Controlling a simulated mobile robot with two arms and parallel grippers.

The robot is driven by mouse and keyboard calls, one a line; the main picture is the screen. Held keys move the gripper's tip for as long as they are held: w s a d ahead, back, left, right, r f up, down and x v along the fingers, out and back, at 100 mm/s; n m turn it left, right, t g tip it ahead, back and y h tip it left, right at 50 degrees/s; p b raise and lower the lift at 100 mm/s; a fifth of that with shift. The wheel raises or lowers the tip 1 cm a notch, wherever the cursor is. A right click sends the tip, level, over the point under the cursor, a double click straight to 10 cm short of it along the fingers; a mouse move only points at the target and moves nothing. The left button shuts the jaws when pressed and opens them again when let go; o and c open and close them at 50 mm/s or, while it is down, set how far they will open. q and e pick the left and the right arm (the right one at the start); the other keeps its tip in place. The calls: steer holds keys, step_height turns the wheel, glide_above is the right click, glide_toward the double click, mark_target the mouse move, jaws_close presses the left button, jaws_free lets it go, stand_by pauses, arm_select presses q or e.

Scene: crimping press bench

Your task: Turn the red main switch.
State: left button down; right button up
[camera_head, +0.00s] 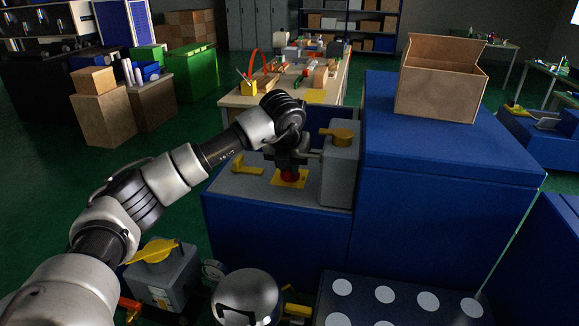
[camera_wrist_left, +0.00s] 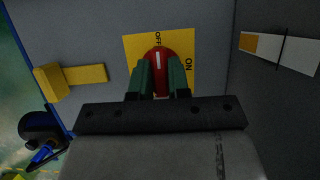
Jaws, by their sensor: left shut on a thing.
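The red main switch (camera_head: 289,175) sits on a yellow plate (camera_head: 287,184) on the grey top of the blue bench. In the left wrist view the red switch (camera_wrist_left: 160,54) has a white mark pointing to the "OFF" label at the top of the yellow plate (camera_wrist_left: 187,45); "ON" stands on the plate's right side. My left gripper (camera_head: 290,163) reaches down over the switch. In the left wrist view its green-padded fingers (camera_wrist_left: 160,78) are shut on the switch, one on each side. The fingers hide the switch's lower part. My right gripper is not in view.
A yellow handle (camera_head: 247,168) lies left of the switch plate. The taller blue cabinet (camera_head: 440,150) with an open brown box (camera_head: 437,95) rises further right.

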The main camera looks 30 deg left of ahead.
arm_select(q)
steer(key=shift+r, duration=0.15)
stand_by(0.3)
steer(key=c, duration=1.1)
jaws_free()
steer(key=b+v, duration=0.2)
steer(key=v, duration=0.8)
steer(key=shift+s+d+r, duration=0.1)
steer(key=shift+s+r, duration=0.1)
steer(key=shift+r, duration=0.1)
